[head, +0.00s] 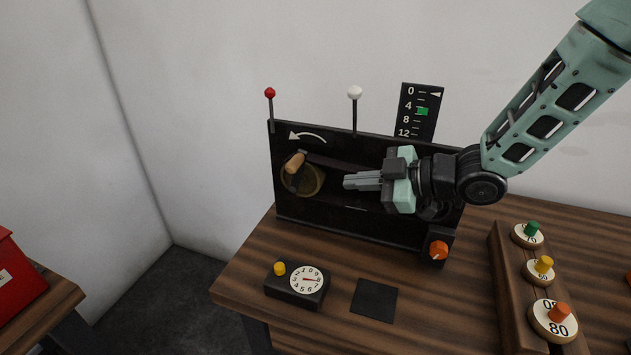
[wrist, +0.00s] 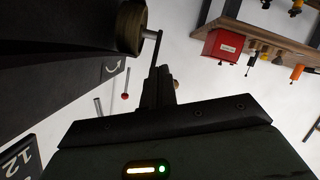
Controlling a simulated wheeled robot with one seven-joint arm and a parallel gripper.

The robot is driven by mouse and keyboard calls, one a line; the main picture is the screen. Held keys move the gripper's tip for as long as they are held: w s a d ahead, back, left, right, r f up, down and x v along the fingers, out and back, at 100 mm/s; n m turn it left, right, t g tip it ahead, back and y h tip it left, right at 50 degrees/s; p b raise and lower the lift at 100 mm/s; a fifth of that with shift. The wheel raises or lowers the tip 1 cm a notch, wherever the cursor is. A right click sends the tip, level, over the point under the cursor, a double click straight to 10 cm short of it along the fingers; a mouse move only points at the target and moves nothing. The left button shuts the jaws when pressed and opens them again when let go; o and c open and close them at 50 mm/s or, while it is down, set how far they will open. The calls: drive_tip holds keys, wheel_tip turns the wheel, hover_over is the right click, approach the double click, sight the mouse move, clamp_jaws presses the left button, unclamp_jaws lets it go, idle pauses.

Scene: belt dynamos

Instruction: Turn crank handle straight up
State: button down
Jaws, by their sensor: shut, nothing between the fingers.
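The crank has a wooden handle (head: 294,163) on a dark arm, in front of a brass-coloured wheel (head: 316,181) at the left of the black panel. In the head view the handle lies at the wheel's upper left. My gripper (head: 346,182) is shut and empty, with its fingers pointing left, to the right of the wheel. The wrist view shows the wheel (wrist: 130,26) and the thin crank arm (wrist: 157,48) just beyond my shut fingertips (wrist: 158,72). A sliver of the handle (wrist: 177,84) shows beside the fingers; the rest is hidden. I cannot tell whether they touch.
The black panel (head: 350,228) carries a curved arrow, a red-knobbed rod (head: 270,94), a white-knobbed rod (head: 354,92) and a scale (head: 420,95). An orange knob (head: 438,250) is at its lower right. A dial box (head: 290,290) and a numbered-dial rack (head: 500,285) stand on the table.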

drive_tip(key=s+d+r+m+y+b, duration=0.1)
drive_tip(key=s+d+m+y, duration=0.3)
drive_tip(key=d, duration=0.1)
drive_tip(key=p, duration=0.5)
approach(297, 160)
drive_tip(key=shift+m+t+y, duration=0.3)
drive_tip(key=shift+t, duration=0.1)
drive_tip(key=a, duration=0.3)
drive_tip(key=w+a+f, duration=0.1)
drive_tip(key=shift+w+a+f, duration=0.15)
drive_tip(key=shift+a, duration=0.2)
drive_tip(key=shift+w+a+f, duration=0.1)
drive_tip(key=shift+w+a, duration=0.2)
drive_tip(key=shift+a, duration=0.35)
drive_tip(key=shift+p, duration=0.35)
drive_tip(key=shift+w+a+r+h+p, duration=0.15)
drive_tip(key=shift+a+r+h+p, duration=0.25)
drive_tip(key=shift+a+r+p, duration=0.1)
drive_tip(key=shift+w+a+g+b, duration=0.2)
drive_tip(key=shift+a+g+b, duration=0.1)
drive_tip(key=shift+a+b, duration=0.25)
drive_tip(key=shift+r, duration=0.15)
